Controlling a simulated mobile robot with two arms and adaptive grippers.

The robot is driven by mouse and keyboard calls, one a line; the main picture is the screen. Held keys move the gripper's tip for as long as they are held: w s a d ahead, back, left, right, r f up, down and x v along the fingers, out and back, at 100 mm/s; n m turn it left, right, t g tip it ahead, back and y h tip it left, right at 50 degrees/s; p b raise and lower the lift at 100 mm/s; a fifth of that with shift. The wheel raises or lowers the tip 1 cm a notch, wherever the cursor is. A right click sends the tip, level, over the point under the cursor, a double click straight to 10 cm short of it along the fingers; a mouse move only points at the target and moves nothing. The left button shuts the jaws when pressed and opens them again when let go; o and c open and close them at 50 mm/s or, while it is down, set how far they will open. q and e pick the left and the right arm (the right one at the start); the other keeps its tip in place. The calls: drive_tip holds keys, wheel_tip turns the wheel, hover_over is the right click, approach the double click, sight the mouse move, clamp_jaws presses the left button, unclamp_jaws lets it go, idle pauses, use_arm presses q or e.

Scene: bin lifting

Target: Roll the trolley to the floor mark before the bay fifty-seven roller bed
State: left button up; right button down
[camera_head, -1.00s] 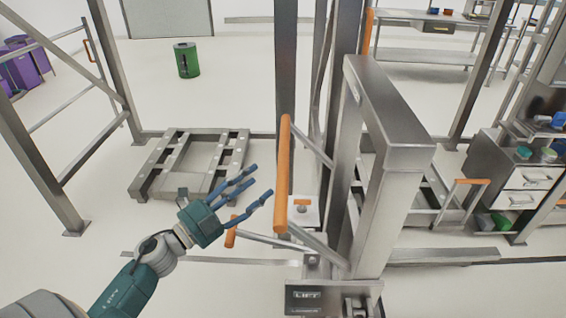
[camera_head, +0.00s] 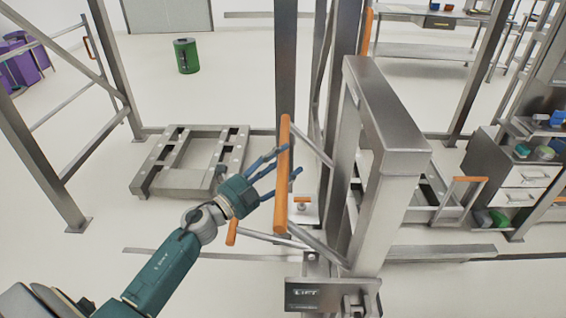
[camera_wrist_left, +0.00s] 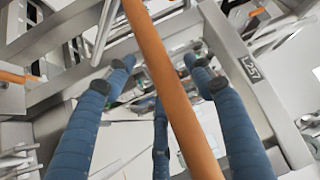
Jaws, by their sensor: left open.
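A steel stand with a LIFT plate (camera_head: 318,294) fills the middle of the head view. It has an upright orange handle bar (camera_head: 284,180) at its left. My left gripper (camera_head: 287,165) is at this bar, its blue fingers spread and reaching past it. In the left wrist view the orange bar (camera_wrist_left: 178,90) runs between the open fingers (camera_wrist_left: 160,78); I cannot tell whether they touch it. A wheeled frame with an orange handle (camera_head: 470,180) stands right of the stand; I cannot tell which one is the trolley. No floor mark is clear. My right gripper is not in view.
A low steel frame (camera_head: 172,180) lies on the floor at the left. A green bin (camera_head: 186,56) stands behind it. Steel posts (camera_head: 112,75) and a drawer cabinet (camera_head: 522,176) flank the area.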

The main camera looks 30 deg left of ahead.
use_arm(q)
clamp_jaws()
drive_tip(key=shift+a, duration=0.2)
drive_tip(key=shift+s+a+f, duration=0.1)
drive_tip(key=shift+a, duration=0.2)
unclamp_jaws()
drive_tip(key=shift+s+a, duration=0.15)
drive_tip(key=shift+a, duration=0.05)
drive_tip(key=shift+s, duration=0.15)
